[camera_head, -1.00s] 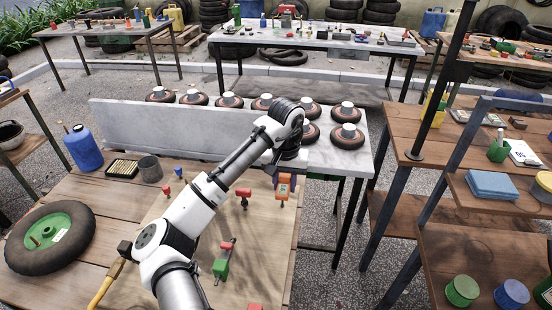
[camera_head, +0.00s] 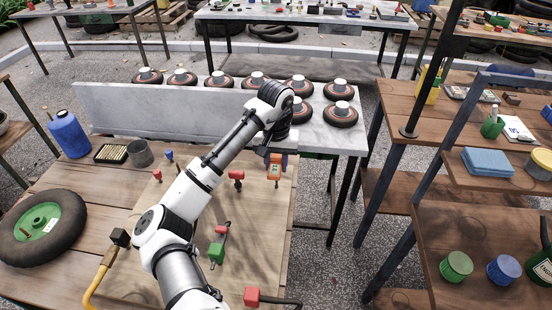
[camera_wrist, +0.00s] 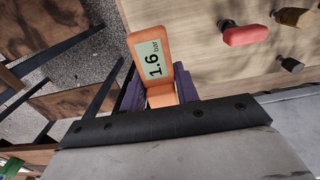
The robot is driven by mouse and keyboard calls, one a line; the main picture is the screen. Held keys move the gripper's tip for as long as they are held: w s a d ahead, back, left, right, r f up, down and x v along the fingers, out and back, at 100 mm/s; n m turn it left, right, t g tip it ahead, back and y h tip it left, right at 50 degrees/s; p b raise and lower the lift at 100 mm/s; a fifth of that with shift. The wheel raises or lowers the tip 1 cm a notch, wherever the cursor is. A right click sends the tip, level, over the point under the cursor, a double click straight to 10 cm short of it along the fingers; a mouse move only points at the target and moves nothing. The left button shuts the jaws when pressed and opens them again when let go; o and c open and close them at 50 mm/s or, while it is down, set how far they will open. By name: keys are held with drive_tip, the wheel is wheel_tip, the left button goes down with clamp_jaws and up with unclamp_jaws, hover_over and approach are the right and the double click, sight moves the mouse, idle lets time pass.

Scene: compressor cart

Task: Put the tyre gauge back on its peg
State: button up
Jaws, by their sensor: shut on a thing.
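The tyre gauge (camera_wrist: 150,58) is orange with a pale display reading 1.6 bar. My gripper (camera_wrist: 160,90) is shut on it, with a purple finger on each side. I cannot tell whether the gauge touches the board or a peg. A red-headed peg (camera_head: 237,175) stands left of the gauge; a red peg also shows in the wrist view (camera_wrist: 243,35), with a brown peg (camera_wrist: 295,17) beyond it.
A green tool (camera_head: 216,252) hangs on the board. A red block-like head (camera_head: 251,296) is at its lower edge. A marble table (camera_head: 345,140) with several wheels stands behind. A tyre (camera_head: 42,228) and blue bottle (camera_head: 69,134) are at the left; shelves (camera_head: 465,220) are at the right.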

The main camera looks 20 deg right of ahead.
sight(276, 159)
drive_tip(key=shift+f+b, duration=0.6)
drive_tip(key=shift+f, duration=1.25)
drive_tip(key=shift+p, duration=1.05)
drive_tip(key=shift+f+b, duration=0.5)
drive_tip(key=shift+f, duration=0.65)
idle(0.4)
drive_tip(key=o, duration=1.1)
drive_tip(key=shift+r, duration=0.1)
wheel_tip(276, 159, up, 14)
drive_tip(key=shift+f, duration=0.1)
drive_tip(key=shift+f, duration=0.1)
